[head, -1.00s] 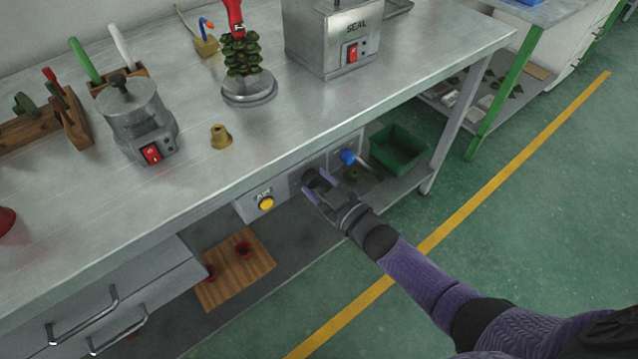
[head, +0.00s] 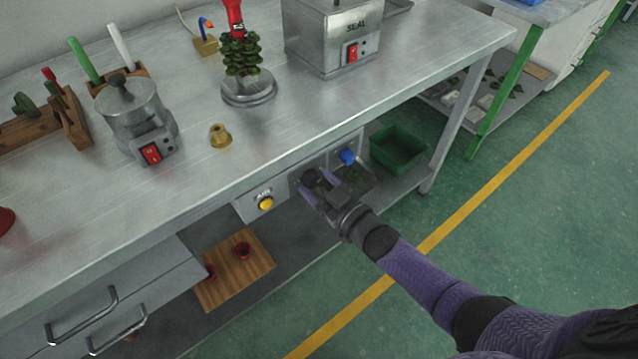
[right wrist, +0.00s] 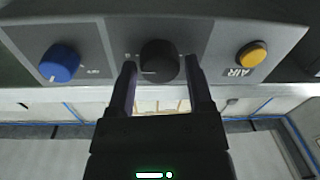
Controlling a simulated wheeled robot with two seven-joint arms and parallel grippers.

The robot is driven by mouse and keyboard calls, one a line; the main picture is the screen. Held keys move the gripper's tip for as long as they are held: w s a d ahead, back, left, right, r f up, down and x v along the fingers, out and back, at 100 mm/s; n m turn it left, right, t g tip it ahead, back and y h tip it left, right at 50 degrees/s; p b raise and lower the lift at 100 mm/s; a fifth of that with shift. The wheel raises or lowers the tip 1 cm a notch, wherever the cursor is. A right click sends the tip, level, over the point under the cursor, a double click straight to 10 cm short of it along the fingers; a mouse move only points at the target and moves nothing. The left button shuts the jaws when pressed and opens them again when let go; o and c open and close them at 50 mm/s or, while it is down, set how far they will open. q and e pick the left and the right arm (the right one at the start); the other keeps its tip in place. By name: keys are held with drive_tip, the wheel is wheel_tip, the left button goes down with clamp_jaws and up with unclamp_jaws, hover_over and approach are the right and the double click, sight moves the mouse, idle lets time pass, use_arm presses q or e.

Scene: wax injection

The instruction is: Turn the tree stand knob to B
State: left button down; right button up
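A black round knob (right wrist: 159,60) sits on the grey front panel, between a blue knob and a yellow button. Small marks beside it are too small to read, and I cannot tell which letter it points to. It also shows in the head view (head: 309,178). My right gripper (right wrist: 160,78) is open, with one finger on each side of the black knob and visible gaps beside it. In the head view the right gripper (head: 320,187) reaches the panel from the lower right. My left gripper is out of view.
The blue knob (right wrist: 60,62) and the yellow AIR button (right wrist: 252,54) flank the black knob. The panel hangs below the metal table's (head: 290,125) front edge. A green bin (head: 398,150) stands on the shelf behind. The floor at right is clear.

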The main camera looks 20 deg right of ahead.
drive_tip(key=shift+o, duration=1.1)
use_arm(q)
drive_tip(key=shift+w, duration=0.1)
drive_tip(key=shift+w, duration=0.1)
use_arm(e)
drive_tip(key=shift+s+d, duration=0.1)
drive_tip(key=shift+s, duration=0.05)
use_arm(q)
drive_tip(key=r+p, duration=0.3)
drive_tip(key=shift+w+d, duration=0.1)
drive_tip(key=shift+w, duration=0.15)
use_arm(e)
drive_tip(key=v, duration=0.9)
drive_tip(key=shift+s, duration=0.25)
drive_tip(key=shift+d, duration=0.1)
